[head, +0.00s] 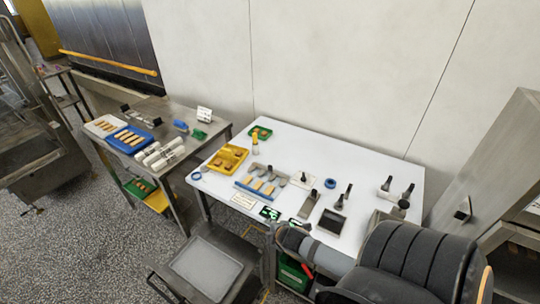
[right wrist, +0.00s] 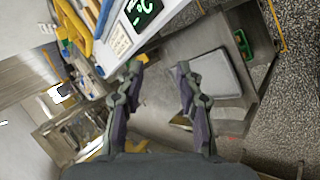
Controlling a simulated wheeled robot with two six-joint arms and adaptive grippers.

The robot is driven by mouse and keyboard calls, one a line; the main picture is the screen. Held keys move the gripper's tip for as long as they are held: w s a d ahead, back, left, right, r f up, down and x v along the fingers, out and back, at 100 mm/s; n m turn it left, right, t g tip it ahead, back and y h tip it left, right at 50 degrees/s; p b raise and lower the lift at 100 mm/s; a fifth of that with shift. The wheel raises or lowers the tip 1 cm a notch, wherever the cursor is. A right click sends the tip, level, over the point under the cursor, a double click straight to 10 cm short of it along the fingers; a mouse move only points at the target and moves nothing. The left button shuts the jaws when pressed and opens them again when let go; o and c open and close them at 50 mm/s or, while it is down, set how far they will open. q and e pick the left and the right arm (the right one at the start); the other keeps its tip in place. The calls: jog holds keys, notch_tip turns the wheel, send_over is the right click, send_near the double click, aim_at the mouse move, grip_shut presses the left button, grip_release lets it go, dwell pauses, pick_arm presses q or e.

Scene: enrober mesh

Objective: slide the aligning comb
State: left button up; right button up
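My right gripper (right wrist: 157,70) is open and empty in the right wrist view, fingers apart beside the table's front edge. My left gripper is not in view.
A yellow tray (head: 238,151) lies left of the strip, with a dark square tray (head: 331,222) and upright dark-handled tools to the right. A small green-digit display (head: 270,213) sits at the front edge. A low stand with a pale tray (head: 206,267) is below.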

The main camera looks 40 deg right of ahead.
jog(key=shift+s+a+f+m+g, duration=0.3)
jog(key=shift+s+a+m, duration=0.25)
jog(key=shift+m, duration=0.25)
